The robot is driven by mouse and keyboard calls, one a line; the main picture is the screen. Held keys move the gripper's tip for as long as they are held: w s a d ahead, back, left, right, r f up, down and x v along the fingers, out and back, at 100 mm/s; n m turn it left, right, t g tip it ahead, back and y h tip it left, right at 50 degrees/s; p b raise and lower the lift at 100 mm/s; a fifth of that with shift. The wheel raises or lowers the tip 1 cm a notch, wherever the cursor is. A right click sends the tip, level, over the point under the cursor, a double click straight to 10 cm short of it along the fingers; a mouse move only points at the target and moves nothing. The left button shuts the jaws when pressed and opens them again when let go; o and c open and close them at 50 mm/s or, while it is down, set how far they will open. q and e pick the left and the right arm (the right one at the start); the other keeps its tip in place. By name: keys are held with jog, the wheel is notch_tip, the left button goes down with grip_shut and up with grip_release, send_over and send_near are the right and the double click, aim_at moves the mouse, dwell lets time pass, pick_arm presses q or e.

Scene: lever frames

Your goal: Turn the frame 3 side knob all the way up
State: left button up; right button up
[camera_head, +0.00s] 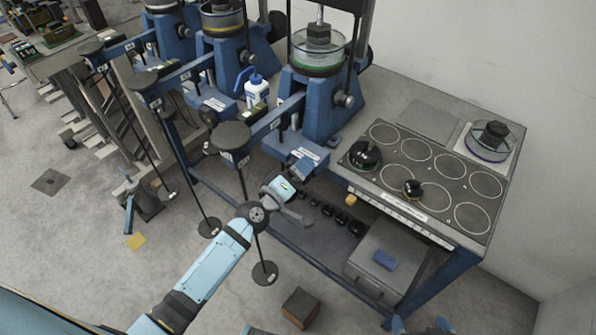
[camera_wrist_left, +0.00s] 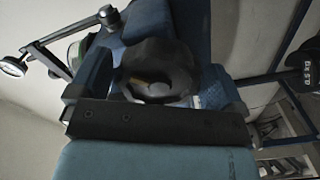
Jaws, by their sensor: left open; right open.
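The nearest blue lever frame (camera_head: 325,108) stands at the left end of the bench in the head view; I take it as frame 3, though its label is too small to read. A grey round side knob (camera_head: 345,99) sits on its right side. My left gripper (camera_head: 295,198) is low in front of this frame, well apart from that knob. In the left wrist view, its open fingers (camera_wrist_left: 158,92) have a dark, hollow round thing (camera_wrist_left: 155,65) between or beyond them; contact cannot be told. My right gripper (camera_head: 421,327) is open and empty at the bottom edge, mostly cut off.
Two more lever frames (camera_head: 228,62) stand behind to the left. The bench plate (camera_head: 430,175) carries black weights.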

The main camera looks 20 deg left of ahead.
pick_arm(q)
jog(key=v, duration=0.6)
pick_arm(e)
jog(key=shift+f, duration=0.2)
jog(key=shift+r, duration=0.1)
